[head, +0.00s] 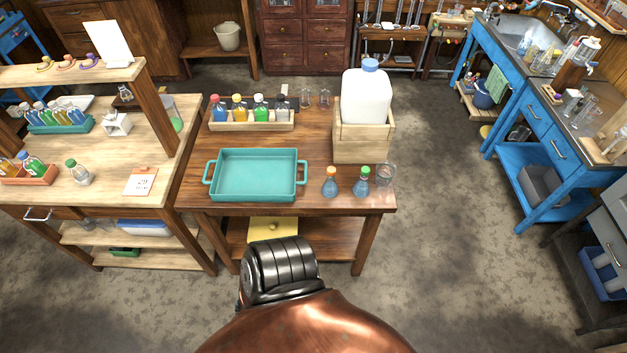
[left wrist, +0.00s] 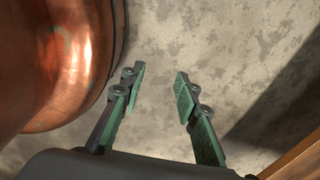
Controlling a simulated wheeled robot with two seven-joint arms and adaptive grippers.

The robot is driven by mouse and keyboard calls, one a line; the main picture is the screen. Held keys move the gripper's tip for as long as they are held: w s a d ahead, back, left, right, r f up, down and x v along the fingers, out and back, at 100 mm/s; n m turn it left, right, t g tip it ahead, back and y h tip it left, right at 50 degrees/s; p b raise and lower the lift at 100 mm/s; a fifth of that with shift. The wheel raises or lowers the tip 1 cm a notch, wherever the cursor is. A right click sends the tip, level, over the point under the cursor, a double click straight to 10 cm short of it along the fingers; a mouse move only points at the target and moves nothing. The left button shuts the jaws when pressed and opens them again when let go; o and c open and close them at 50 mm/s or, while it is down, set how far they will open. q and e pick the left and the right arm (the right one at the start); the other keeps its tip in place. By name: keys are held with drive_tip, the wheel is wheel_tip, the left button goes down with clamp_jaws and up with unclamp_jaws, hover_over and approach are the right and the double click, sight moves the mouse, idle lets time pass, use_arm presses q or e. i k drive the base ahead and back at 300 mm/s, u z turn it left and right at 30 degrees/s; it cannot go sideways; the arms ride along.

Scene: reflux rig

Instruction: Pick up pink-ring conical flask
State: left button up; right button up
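Two small flasks with blue liquid stand upright near the front right of the middle wooden table: an orange-capped flask (head: 330,186) and a green-capped flask (head: 361,186). Another green-capped flask (head: 79,174) stands on the left bench. I cannot make out a pink ring on any flask. My left gripper (left wrist: 160,72) shows in the left wrist view, open and empty, its fingers apart above bare floor. Neither gripper shows in the head view.
The middle table (head: 330,202) also holds a teal tray (head: 254,199), a bottle rack (head: 250,126), a clear beaker (head: 385,175) and a white jug (head: 366,100) in a wooden crate (head: 361,146). A blue bench (head: 540,130) stands right. Floor between is clear.

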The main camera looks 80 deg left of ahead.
sight(362, 189)
drive_tip(key=u, duration=2.15)
